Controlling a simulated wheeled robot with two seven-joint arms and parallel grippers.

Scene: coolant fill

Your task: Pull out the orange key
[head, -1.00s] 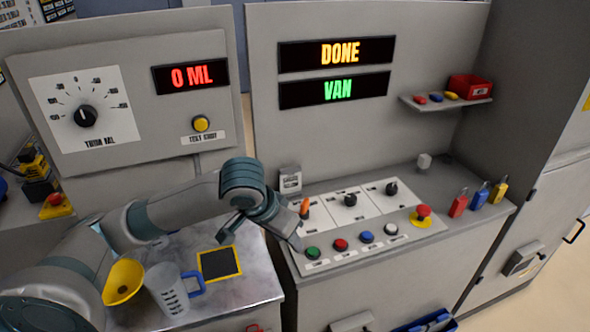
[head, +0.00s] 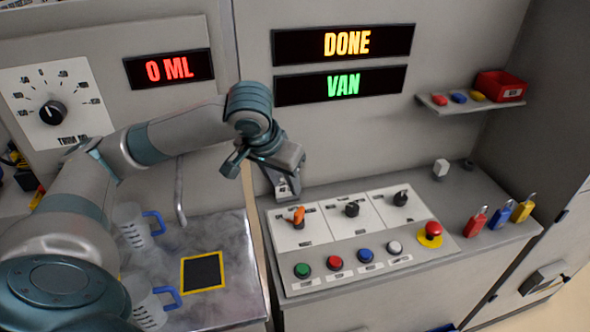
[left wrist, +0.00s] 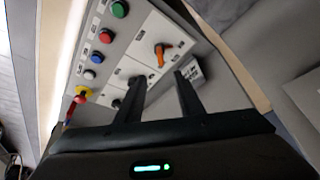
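The orange key (head: 298,215) sits in the leftmost rotary switch on the white upper panel of the console. It also shows in the left wrist view (left wrist: 160,55), just beyond and between my fingertips. My left gripper (head: 262,165) is above and to the left of the key in the head view, in front of the console's back wall. In the left wrist view its two dark fingers (left wrist: 160,85) are apart with nothing between them; they appear clear of the key. My right gripper is not in view.
The console has two black rotary switches (head: 352,209), several push buttons (head: 334,262) and a red emergency stop (head: 432,230). Coloured padlocks (head: 502,214) stand at its right. Clear jugs (head: 150,308) with blue handles are on the left bench. Signs read "DONE" and "VAN".

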